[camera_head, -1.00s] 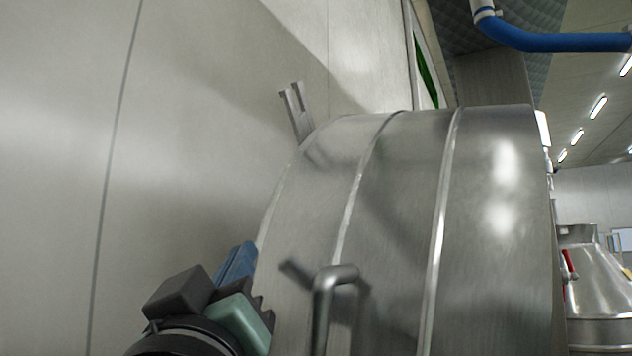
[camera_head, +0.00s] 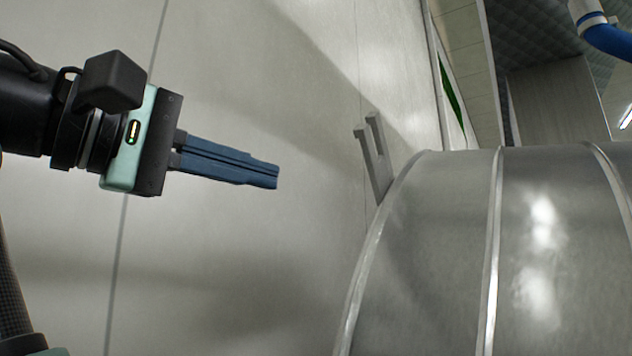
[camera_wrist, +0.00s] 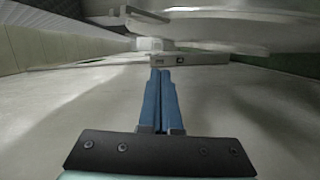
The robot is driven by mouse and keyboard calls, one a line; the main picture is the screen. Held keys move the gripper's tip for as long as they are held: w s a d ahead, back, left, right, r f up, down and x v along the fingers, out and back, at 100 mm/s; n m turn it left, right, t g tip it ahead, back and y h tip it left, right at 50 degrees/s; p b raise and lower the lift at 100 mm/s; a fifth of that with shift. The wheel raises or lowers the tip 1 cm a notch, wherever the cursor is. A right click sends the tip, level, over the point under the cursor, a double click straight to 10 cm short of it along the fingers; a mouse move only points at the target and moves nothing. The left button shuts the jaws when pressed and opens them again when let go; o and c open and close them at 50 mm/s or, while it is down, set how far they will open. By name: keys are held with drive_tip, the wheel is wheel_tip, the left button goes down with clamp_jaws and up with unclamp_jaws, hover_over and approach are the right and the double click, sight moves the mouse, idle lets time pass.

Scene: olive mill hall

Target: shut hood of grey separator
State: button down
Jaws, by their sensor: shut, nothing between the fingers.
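A large curved grey metal shell with raised bands (camera_head: 440,260), which looks like the separator's hood, fills the right of the head view. Its lower part is outside the picture, so I cannot tell how far open it is. A forked grey metal bracket (camera_head: 375,160) stands up at its left edge. My gripper (camera_head: 272,180), with blue fingers pressed together, is empty and points right toward the bracket, apart from it in the picture. In the wrist view my gripper (camera_wrist: 160,75) is also shut, below a blurred pale rounded metal shape (camera_wrist: 215,28).
A pale panelled wall (camera_head: 250,80) stands behind my arm and the shell. A blue pipe (camera_head: 608,38) hangs at the top right. Open space shows between my fingertips and the bracket in the head view.

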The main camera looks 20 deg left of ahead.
drive_tip(key=w+d+f+p, duration=0.1)
drive_tip(key=w+d+p, duration=0.3)
drive_tip(key=w+d, duration=0.2)
drive_tip(key=shift+w+d, duration=0.15)
drive_tip(key=shift+d, duration=1.05)
